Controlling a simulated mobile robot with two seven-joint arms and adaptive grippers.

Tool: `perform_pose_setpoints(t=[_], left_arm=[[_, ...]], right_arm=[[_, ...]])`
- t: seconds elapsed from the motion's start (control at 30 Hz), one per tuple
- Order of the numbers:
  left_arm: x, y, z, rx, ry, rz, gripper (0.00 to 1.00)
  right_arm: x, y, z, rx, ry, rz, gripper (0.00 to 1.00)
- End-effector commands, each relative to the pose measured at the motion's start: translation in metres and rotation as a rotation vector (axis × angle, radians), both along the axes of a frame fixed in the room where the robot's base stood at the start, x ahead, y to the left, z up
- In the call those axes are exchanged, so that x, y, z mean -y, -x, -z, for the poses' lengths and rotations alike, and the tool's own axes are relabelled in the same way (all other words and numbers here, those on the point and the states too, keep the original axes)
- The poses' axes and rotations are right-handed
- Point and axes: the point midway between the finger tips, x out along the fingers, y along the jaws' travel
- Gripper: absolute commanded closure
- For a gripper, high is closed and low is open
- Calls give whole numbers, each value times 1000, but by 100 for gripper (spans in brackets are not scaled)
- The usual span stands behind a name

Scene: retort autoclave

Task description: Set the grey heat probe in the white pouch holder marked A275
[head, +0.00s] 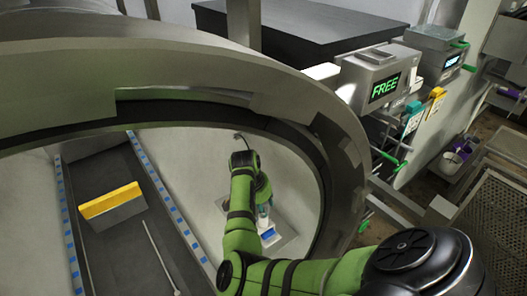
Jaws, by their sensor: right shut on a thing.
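My right gripper (264,203) is inside the round chamber, pointing down at the end of my green arm. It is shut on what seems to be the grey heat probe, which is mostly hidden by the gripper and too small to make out. Right below it is a small white piece with a blue patch (268,232), seemingly the white pouch holder. Its marking is not legible, and I cannot tell whether the gripper touches it. A short thin dark curved line (240,136) shows above my wrist. My left gripper is out of view.
The thick grey chamber ring (60,62) surrounds my arm. Inside at left, a dark track (110,240) carries a yellow-topped grey block (112,202) and a thin pale rod (160,258). Outside at right are a box with a green "FREE" display (384,88), green handles and a perforated metal rack (495,220).

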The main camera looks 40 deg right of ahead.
Motion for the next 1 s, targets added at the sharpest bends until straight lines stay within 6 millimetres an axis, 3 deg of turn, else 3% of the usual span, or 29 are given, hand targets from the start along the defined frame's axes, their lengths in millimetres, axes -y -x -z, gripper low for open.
perform_pose_setpoints(t=[1.0], left_arm=[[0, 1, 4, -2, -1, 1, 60]], right_arm=[[0, 0, 9, 0, 0, 0, 100]])
